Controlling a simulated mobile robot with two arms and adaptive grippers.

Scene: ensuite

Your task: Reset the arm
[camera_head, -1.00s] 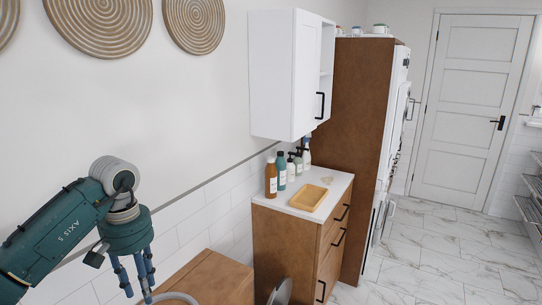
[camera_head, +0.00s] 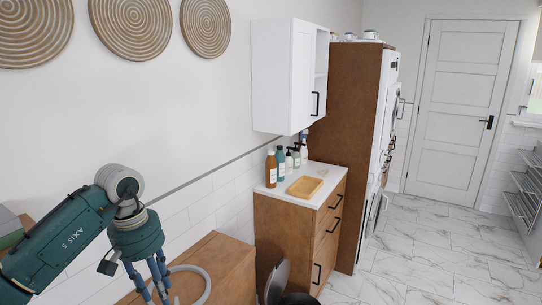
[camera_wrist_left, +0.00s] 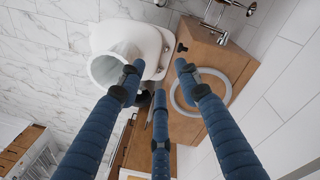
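My left arm comes in from the left in the head view, dark green, bent at the elbow, with its gripper (camera_head: 158,297) hanging downward at the lower edge. In the left wrist view the blue fingers of the left gripper (camera_wrist_left: 158,72) are spread apart with nothing between them. They point down over a white toilet (camera_wrist_left: 150,45) and a wooden cabinet (camera_wrist_left: 190,127) bearing a pale ring (camera_wrist_left: 176,100). The gripper appears above these and apart from them. My right gripper is in neither view.
The wooden cabinet (camera_head: 205,262) stands just right of the left gripper. A white wall cabinet (camera_head: 285,80) hangs above. The marble floor (camera_head: 425,250) at right is clear.

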